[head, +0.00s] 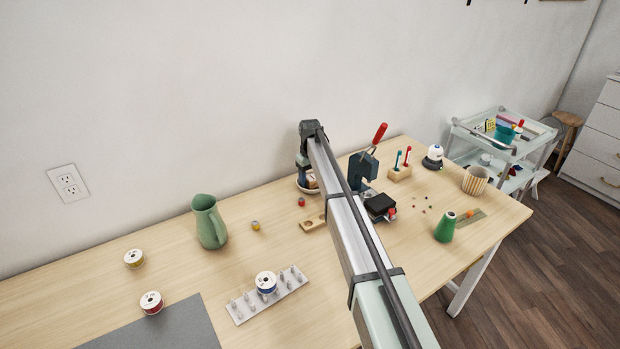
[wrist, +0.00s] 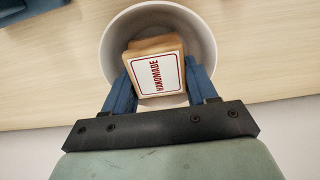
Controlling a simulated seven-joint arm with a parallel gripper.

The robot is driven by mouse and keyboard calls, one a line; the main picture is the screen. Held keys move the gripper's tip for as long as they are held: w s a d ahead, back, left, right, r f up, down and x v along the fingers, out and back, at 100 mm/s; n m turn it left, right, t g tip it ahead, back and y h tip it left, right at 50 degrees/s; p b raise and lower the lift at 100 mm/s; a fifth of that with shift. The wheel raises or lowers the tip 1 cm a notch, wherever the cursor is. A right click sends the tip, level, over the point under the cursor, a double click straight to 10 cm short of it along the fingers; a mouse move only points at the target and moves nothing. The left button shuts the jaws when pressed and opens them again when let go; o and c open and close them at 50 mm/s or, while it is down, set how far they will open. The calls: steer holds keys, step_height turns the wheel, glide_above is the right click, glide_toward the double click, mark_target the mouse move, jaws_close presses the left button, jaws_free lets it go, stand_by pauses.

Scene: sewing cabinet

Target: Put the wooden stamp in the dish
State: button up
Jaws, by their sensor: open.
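The wooden stamp (wrist: 157,74), with a white face reading HANDMADE in red, sits inside the round pale dish (wrist: 195,30) in the wrist view. My gripper (wrist: 161,66) is open, with its blue fingers on either side of the stamp, over the dish's near side. I cannot tell whether either finger touches the stamp. In the head view the dish (head: 302,187) stands near the wall, partly hidden behind my arm. A little of the stamp (head: 312,183) shows there, beside my gripper (head: 306,172).
A press with a red handle (head: 378,134) stands right of the dish. A wooden block with holes (head: 313,222) lies in front. A green pitcher (head: 209,222) and a spool rack (head: 243,311) are to the left.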

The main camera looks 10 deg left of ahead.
mark_target(310, 175)
step_height(310, 175, up, 12)
stand_by(0.5)
